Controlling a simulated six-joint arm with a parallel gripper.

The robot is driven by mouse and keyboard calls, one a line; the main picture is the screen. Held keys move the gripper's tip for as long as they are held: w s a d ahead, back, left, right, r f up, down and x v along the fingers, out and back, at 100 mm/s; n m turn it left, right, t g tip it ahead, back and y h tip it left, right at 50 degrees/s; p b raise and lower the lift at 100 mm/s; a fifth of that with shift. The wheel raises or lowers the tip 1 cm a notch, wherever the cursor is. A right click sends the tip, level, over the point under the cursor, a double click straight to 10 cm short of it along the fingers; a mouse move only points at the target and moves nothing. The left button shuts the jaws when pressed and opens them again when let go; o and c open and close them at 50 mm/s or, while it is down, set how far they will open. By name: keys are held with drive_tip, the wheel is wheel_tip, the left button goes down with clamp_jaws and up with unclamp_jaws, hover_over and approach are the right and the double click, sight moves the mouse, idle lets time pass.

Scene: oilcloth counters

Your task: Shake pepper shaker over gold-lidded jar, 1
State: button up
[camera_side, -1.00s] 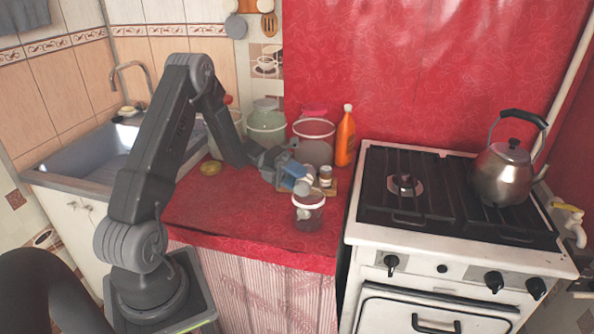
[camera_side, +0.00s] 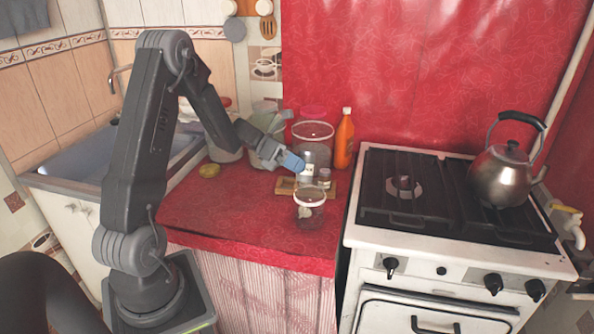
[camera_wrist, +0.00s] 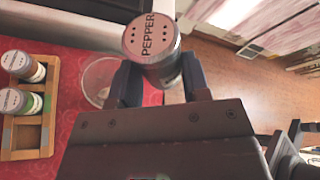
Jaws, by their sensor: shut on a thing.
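My gripper (camera_side: 294,163) is shut on the pepper shaker (camera_wrist: 153,42) and holds it above the counter. In the wrist view its grey, holed top reads PEPPER and faces the camera, between the two fingers (camera_wrist: 162,80). The open glass jar (camera_side: 311,210) stands upright near the counter's front right, below and nearer the camera than the gripper. It also shows in the wrist view (camera_wrist: 94,80), partly hidden by a finger. A gold lid (camera_side: 209,170) lies apart on the counter.
A wooden rack (camera_side: 286,187) with two other shakers (camera_wrist: 16,62) sits just behind the jar. Large glass jars and an orange bottle (camera_side: 344,140) line the back. The stove (camera_side: 450,245) with a kettle (camera_side: 502,172) is at right, the sink at left. The counter's left front is clear.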

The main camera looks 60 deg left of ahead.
sight(301, 155)
idle(0.3)
wheel_tip(301, 155, up, 3)
drive_tip(key=m+t+y, duration=0.2)
drive_tip(key=m, duration=0.2)
